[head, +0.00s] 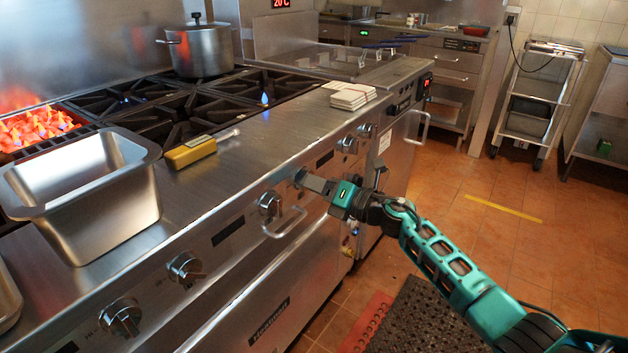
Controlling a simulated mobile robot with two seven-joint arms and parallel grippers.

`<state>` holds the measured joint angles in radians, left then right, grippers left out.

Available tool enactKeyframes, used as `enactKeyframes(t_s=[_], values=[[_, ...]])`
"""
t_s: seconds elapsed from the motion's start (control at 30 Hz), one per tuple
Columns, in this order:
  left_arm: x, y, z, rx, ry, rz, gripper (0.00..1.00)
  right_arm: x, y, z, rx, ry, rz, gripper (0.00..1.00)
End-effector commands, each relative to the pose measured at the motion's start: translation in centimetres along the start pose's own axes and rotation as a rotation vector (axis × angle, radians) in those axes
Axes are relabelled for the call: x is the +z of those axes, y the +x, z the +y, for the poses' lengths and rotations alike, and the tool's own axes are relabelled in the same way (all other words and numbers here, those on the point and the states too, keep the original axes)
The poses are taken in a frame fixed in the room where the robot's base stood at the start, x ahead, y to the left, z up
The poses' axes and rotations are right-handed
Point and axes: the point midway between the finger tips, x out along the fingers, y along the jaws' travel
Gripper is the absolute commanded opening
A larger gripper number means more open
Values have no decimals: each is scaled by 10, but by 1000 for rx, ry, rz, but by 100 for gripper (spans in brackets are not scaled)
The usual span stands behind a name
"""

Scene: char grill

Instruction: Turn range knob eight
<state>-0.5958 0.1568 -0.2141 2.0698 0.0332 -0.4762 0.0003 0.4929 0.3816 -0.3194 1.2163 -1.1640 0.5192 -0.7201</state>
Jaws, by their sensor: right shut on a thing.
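The steel range front carries a row of round metal knobs. Two knobs sit near the left end, a nearer one (122,317) and another (186,269); one more (271,204) is left of my gripper. Two others, one at mid-right (347,144) and one beyond it (366,130), are farther along. My right gripper (304,180) is at the panel between these groups, its fingers shut on a range knob that they mostly hide. I cannot read the knob numbers or tell the knob's angle. My left gripper is not in view.
On the range top are a steel pan (135,215), a yellow tool (190,152), stacked white tiles or cloths (352,95) and a pot (200,50). Charcoal burns at left; one burner shows blue flame. Floor at right is open.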

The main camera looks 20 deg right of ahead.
Motion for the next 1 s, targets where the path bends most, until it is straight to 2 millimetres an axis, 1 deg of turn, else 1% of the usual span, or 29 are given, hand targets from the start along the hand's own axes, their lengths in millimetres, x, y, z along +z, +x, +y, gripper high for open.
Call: enactKeyframes(t_s=[0.47, 0.5, 0.7, 0.77, 1.0], values=[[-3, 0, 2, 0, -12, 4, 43, -1, 0, -1, -1, 19, 2, 21], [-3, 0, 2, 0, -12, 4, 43, -1, 0, -1, -1, 18, 2, 53], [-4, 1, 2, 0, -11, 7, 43, -1, 0, -1, -1, 18, 1, 72], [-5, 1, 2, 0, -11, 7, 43, 0, 0, 0, -1, 18, 1, 76], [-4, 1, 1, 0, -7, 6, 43, 0, -1, 0, -1, 17, 0, 76]])
